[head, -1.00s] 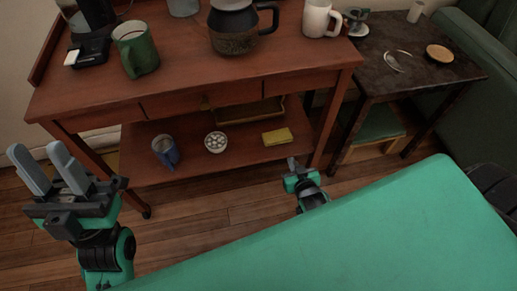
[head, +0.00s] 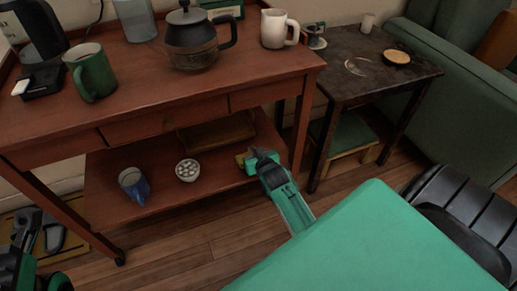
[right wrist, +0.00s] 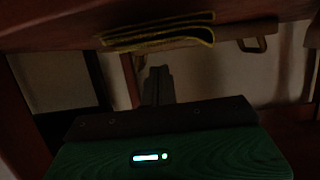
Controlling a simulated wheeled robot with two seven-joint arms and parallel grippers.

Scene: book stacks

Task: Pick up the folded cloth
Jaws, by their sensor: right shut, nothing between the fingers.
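The folded cloth is yellow and lies on the lower shelf of the wooden cart. In the head view my right gripper (head: 258,158) covers most of it, and only a small piece of the cloth (head: 240,159) shows at its left. In the right wrist view the cloth (right wrist: 160,32) shows as dark folded layers with yellow edges near the top. The right gripper's fingers (right wrist: 158,84) are closed together and empty, apart from the cloth in that picture. My left gripper (head: 32,228) is partly cut off at the left edge; its jaws are unclear.
The cart top (head: 150,95) hangs above the shelf. A dark side table (head: 385,78) stands to the right.

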